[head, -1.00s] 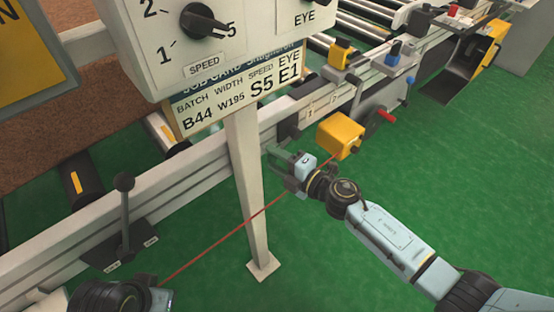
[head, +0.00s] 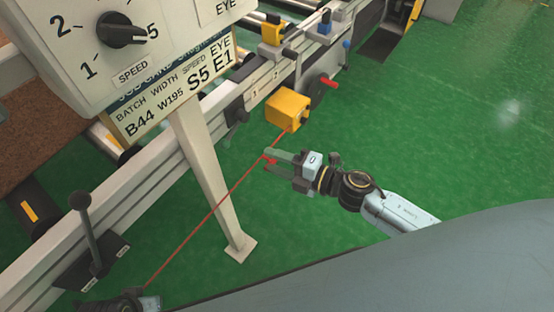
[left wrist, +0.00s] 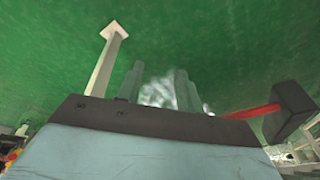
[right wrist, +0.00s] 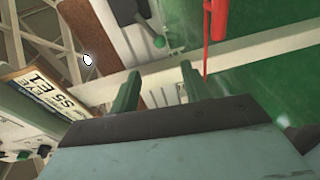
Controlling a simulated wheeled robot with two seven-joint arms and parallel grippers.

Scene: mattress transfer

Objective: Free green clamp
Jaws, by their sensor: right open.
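I cannot make out a green clamp for certain in any view. The right wrist view shows a red piece (right wrist: 218,20) ahead of the fingers. My left gripper (left wrist: 160,80) has its fingers apart, with nothing seen between them.
A dark lever (head: 85,220) stands on the rail at left. The control panel (head: 120,45) sits on a white post (head: 210,185). Yellow, blue and red handles line the far rail. A red bar with a dark block (left wrist: 290,110) is beside my left gripper. Green floor is open at right.

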